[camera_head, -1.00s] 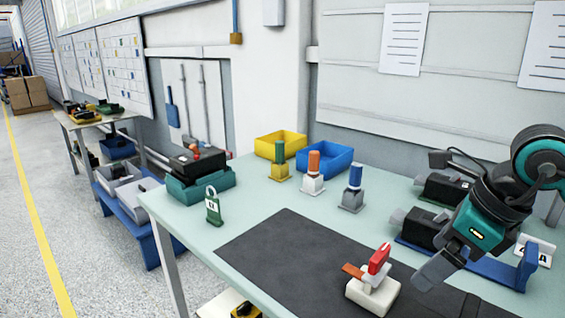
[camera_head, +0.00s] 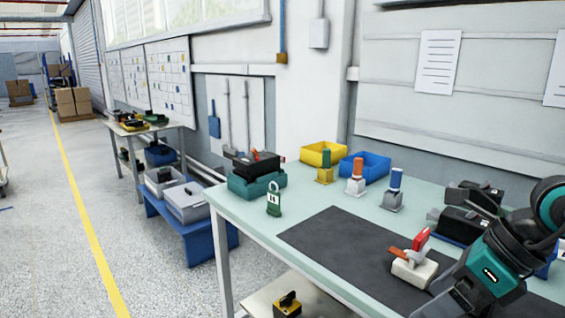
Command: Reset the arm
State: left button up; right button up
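My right gripper (camera_head: 455,300) is at the lower right, angled down beside the white block, with its dark and teal wrist above it. Its fingers are seen side-on and partly cut off by the frame's lower edge, so their opening is unclear. I see nothing held in it. The white block (camera_head: 414,273) has a red lever (camera_head: 422,242) and an orange-brown tab (camera_head: 400,256), and stands on the dark mat (camera_head: 345,245). My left gripper is not in view.
The pale green table (camera_head: 245,222) holds a green padlock-shaped piece (camera_head: 273,200), three coloured posts including a blue-topped one (camera_head: 394,190), a yellow bin (camera_head: 323,153) and a blue bin (camera_head: 365,167). Black devices (camera_head: 470,215) sit behind my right arm. Open floor (camera_head: 165,265) lies left.

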jog(key=a+r+m+t+y+p, duration=0.25)
jog(key=a+m+y, duration=0.55)
jog(key=a+y, duration=0.5)
jog(key=w+d+f+m+t+h+p, duration=0.1)
jog(key=w+d+f+m+t+h, duration=0.15)
jog(key=f+m+t+h, duration=0.7)
jog(key=w+d+f+m+t+h, duration=0.1)
jog(key=d+f+m+t+h, duration=0.2)
jog(key=m, duration=1.3)
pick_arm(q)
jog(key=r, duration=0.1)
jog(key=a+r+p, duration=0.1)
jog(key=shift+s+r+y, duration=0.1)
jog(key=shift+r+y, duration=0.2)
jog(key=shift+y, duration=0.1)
pick_arm(e)
jog(key=s+d+f+m+g+h, duration=0.1)
jog(key=s+f+m+g+h, duration=0.1)
jog(key=f, duration=0.6)
jog(key=s+d+f+m+g+h, duration=0.1)
jog(key=s+f+m+g+h, duration=0.1)
jog(key=s+f+m+g, duration=0.2)
jog(key=s+f+m, duration=0.2)
jog(key=s+f, duration=0.2)
jog(key=s, duration=0.1)
jog(key=shift+d+f+g, duration=0.2)
jog(key=shift+d+g, duration=0.05)
jog(key=shift+g, duration=0.15)
